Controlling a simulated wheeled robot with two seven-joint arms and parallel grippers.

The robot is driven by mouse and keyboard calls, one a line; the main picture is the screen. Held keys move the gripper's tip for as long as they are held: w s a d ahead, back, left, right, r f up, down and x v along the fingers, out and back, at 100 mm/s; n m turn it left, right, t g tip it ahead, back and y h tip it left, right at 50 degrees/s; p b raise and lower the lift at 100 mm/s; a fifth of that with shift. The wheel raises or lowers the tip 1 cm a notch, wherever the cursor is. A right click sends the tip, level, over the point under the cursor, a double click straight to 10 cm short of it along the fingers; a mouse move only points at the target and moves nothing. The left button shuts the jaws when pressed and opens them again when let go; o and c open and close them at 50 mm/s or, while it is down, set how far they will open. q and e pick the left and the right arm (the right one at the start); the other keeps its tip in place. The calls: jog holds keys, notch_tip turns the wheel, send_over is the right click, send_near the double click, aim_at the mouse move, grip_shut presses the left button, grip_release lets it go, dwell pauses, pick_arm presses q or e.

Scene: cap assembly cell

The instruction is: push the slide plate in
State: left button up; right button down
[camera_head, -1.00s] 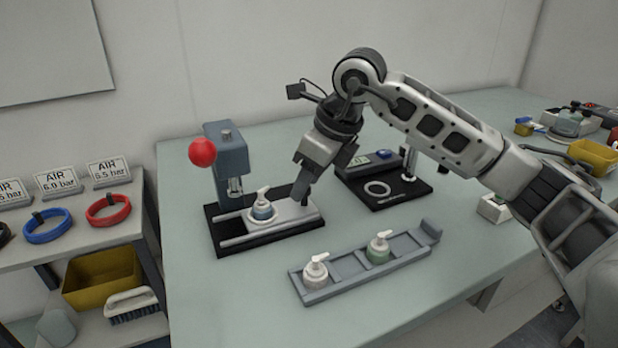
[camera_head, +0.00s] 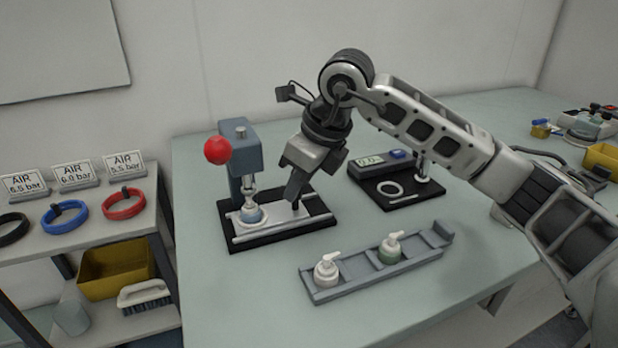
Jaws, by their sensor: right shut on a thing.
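The slide plate (camera_head: 275,215) is a light grey plate on the black base of the press, between two rails. A bottle (camera_head: 251,213) with a blue-tinted body stands at its left end, directly under the ram of the blue-grey press (camera_head: 241,152); its pump top is partly hidden there. My right gripper (camera_head: 293,201) points down at the right part of the slide plate, shut on its small dark knob, which the fingers mostly hide. My left gripper is not in view.
A red ball (camera_head: 217,150) tops the press lever. A grey tray (camera_head: 355,277) with two pump bottles lies in front. A black device with a display (camera_head: 370,165) stands to the right. A shelf with coloured rings (camera_head: 123,205) is at the left.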

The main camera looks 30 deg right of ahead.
jog(key=shift+a, duration=0.2)
jog(key=c, duration=1.3)
grip_release()
jog(key=shift+a, duration=0.1)
jog(key=shift+o, duration=0.2)
jog(key=p+v, duration=0.1)
jog(key=v, duration=1.5)
